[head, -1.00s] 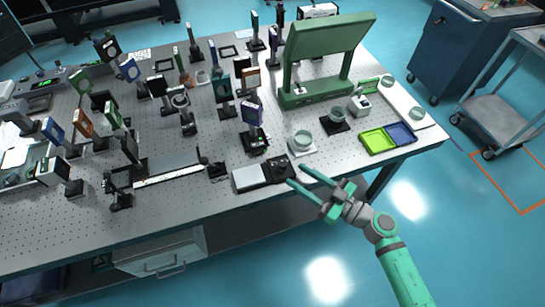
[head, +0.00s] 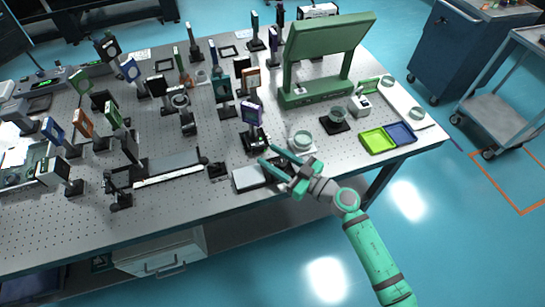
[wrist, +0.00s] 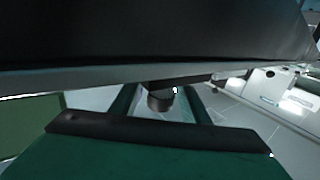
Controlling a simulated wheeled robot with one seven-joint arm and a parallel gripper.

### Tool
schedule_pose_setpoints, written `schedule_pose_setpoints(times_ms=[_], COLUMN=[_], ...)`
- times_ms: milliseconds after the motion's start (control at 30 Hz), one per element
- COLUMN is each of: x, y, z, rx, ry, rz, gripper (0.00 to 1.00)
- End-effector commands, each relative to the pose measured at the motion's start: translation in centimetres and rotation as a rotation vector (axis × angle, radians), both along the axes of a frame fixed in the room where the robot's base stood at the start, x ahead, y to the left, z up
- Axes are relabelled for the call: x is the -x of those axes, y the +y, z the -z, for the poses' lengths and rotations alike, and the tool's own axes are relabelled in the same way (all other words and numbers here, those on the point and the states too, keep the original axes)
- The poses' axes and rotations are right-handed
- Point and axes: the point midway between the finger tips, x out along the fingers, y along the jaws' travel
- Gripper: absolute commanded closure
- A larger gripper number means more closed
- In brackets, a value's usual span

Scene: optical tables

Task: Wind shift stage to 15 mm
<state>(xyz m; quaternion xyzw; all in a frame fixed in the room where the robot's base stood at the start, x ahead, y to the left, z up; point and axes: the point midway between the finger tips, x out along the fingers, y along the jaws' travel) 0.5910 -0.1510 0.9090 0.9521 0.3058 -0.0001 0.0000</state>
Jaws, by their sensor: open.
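A low stage with a pale flat plate (head: 249,178) and a dark part lies at the table's front edge; my gripper covers much of the dark part. In the wrist view a dark round knob (wrist: 160,98) shows between my two green fingers, under a grey edge. I cannot tell whether the fingers touch it. My gripper (head: 267,155) is open, with its fingers over the stage in the head view. It also shows in the wrist view (wrist: 158,103). No scale reading is legible.
A long rail with a white strip (head: 168,177) lies left of the stage. A round glass dish (head: 302,141) and a post-mounted optic (head: 251,115) stand close behind my gripper. Green and blue trays (head: 378,141) are to the right.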

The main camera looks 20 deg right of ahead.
Motion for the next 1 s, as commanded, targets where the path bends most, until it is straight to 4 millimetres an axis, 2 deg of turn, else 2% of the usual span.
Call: schedule_pose_setpoints(times_ms=[233,400,767,1000], x=[-0.04,-0.03,-0.04,-0.19], y=[0.02,-0.02,-0.09,-0.44], z=[0.02,0.02,0.07,0.06], rx=[0.0,0.0,0.001,0.003], ry=[0.0,0.0,0.002,0.002], rz=[0.0,0.001,0.028,0.138], gripper=[0.58,0.99,0.99,0.99])
